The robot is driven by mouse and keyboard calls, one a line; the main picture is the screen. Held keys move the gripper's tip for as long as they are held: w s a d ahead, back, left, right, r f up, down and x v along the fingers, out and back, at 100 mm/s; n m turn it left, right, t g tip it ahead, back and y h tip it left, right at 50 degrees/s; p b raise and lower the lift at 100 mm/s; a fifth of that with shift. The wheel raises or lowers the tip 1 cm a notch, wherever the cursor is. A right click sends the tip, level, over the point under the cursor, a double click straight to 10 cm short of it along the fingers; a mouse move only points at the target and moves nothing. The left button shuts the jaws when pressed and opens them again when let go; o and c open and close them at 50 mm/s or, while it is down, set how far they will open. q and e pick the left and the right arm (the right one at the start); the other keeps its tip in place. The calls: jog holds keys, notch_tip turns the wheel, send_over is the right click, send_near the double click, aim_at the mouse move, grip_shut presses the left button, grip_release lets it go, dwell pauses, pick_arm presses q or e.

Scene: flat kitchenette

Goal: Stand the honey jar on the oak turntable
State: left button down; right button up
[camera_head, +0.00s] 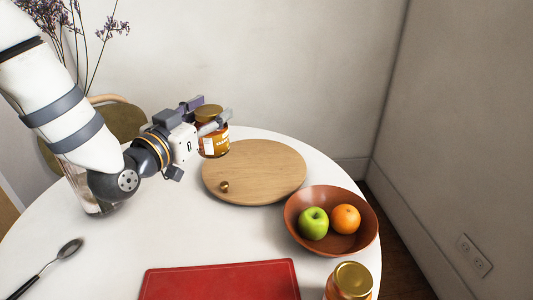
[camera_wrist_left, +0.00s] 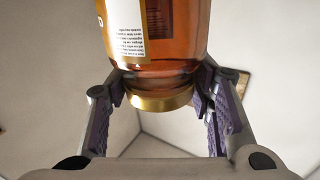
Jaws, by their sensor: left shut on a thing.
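The amber honey jar (camera_head: 214,142) has a gold lid and a printed label, and stands upright in the head view. My left gripper (camera_head: 213,121) is shut on it near the lid. The jar is at the back-left edge of the round oak turntable (camera_head: 258,172); I cannot tell whether its base touches the board. In the left wrist view the jar (camera_wrist_left: 165,55) appears lid down between the purple-padded fingers of the left gripper (camera_wrist_left: 165,105). A small brown knob sits at the turntable's front left. My right gripper is not in view.
A brown bowl (camera_head: 301,234) with a green apple (camera_head: 314,223) and an orange (camera_head: 345,218) stands right of the turntable. A red board (camera_head: 220,281), a second gold-lidded jar (camera_head: 350,283) and a spoon (camera_head: 59,259) are nearer the front. A glass vase is partly behind my arm.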

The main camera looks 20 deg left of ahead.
pick_arm(q)
jog(key=w+a+f+b, duration=0.1)
jog(key=w+f, duration=0.3)
jog(key=w+a+f+b, duration=0.1)
jog(key=w+f+b, duration=0.1)
jog(key=w+f, duration=0.1)
jog(key=w+a+f+b, duration=0.1)
jog(key=w+f, duration=0.3)
jog(key=f, duration=0.2)
jog(key=shift+w+a, duration=0.25)
jog(key=shift+w, duration=0.1)
jog(key=shift+r, duration=0.25)
jog(key=shift+f, duration=0.2)
jog(key=c, duration=0.8)
grip_release()
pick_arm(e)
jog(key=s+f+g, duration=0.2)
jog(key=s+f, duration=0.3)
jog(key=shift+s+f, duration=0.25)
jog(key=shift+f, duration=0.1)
pick_arm(q)
jog(key=shift+o, duration=0.2)
